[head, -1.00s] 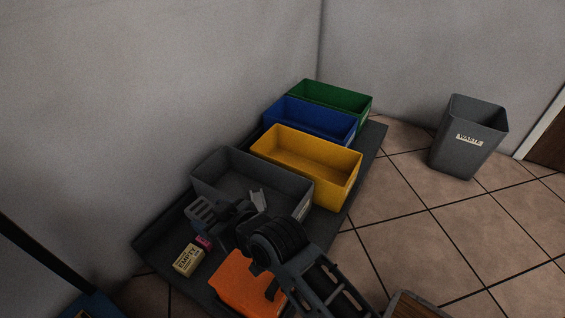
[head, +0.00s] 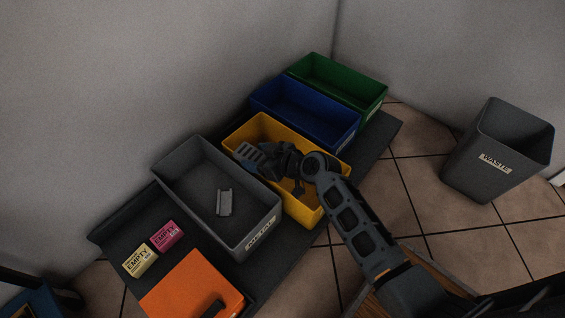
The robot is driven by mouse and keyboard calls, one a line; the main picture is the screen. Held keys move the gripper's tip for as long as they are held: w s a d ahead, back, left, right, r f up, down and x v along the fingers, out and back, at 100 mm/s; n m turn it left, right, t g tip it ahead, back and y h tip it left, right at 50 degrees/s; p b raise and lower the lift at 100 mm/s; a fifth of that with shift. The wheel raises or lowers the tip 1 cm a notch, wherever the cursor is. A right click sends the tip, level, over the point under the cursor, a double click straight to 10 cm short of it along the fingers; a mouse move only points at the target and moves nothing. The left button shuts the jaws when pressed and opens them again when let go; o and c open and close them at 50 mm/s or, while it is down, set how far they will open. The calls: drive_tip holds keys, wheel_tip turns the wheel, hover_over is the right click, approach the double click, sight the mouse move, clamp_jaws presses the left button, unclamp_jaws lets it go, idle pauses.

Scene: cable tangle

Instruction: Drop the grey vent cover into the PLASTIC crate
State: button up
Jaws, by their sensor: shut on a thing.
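The grey vent cover (head: 247,151), a small slatted piece, shows at the left end of my gripper (head: 264,158). My gripper is shut on it and is over the yellow crate (head: 234,129), near its left part. The vent cover appears above the crate's inside; its exact height is hard to tell. My gripper and arm hide much of the yellow crate's inside and its front. No label reading PLASTIC is legible on any crate.
A grey crate (head: 176,186) labelled METAL, holding a grey bracket (head: 224,202), stands left of the yellow one. Blue (head: 278,120) and green (head: 361,93) crates stand behind. Two EMPTY boxes, an orange box (head: 193,288) and a WASTE bin (head: 499,151) also show.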

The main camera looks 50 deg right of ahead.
drive_tip(key=s+d+f+p, duration=0.2)
drive_tip(key=d+f+p, duration=0.15)
drive_tip(key=d, duration=1.05)
wheel_tip(320, 180, down, 6)
drive_tip(key=b, duration=0.4)
drive_tip(key=shift+w+a+m+h+b, duration=0.2)
drive_tip(key=shift+a+m+h+b, duration=0.1)
drive_tip(key=shift+b, duration=0.1)
drive_tip(key=o, duration=1.1)
drive_tip(key=shift+p+v, duration=1.25)
drive_tip(key=shift+v, duration=2.6)
drive_tip(key=shift+d, duration=0.1)
